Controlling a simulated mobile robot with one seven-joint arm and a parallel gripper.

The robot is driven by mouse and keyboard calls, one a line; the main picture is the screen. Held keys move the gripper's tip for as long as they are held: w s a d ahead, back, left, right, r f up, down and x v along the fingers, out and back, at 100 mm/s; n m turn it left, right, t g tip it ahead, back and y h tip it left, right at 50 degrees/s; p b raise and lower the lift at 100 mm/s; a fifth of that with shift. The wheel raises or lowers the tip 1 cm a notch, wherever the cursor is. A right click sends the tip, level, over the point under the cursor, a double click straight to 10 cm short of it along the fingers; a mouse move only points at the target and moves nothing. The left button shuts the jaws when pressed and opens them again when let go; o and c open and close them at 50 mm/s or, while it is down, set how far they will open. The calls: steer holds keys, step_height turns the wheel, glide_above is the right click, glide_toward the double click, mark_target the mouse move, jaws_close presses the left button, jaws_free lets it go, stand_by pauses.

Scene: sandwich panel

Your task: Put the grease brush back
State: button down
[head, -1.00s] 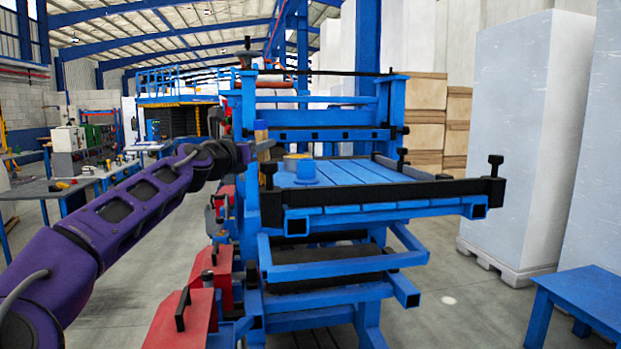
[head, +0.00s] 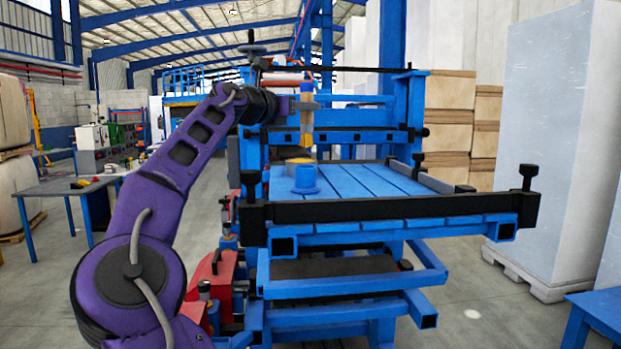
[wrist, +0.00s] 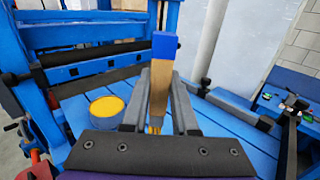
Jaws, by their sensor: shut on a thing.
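The grease brush (head: 307,117) has a wooden handle, a blue end at the top and yellow-orange bristles pointing down. My gripper (head: 302,104) is shut on its handle and holds it roughly upright in the air above the blue slatted table (head: 375,182). A short blue cup with a wide base (head: 305,182) stands on the table below the brush, apart from it. A pot of yellow grease (head: 298,161) stands just behind the cup. In the wrist view, the brush (wrist: 161,82) is between my fingers and the pot (wrist: 107,106) is to the left. The cup is hidden there.
A black bar (head: 390,212) with upright knobs runs along the table's front edge. A blue press frame with a crossbar (head: 345,136) stands behind the brush. The right part of the tabletop is clear. White blocks (head: 560,130) stand to the right.

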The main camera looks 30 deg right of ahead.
step_height(320, 180, down, 10)
steer(key=shift+a+r, duration=0.1)
steer(key=shift+r, duration=0.1)
steer(key=c, duration=0.7)
jaws_free()
steer(key=b+v, duration=0.1)
steer(key=v, duration=1.1)
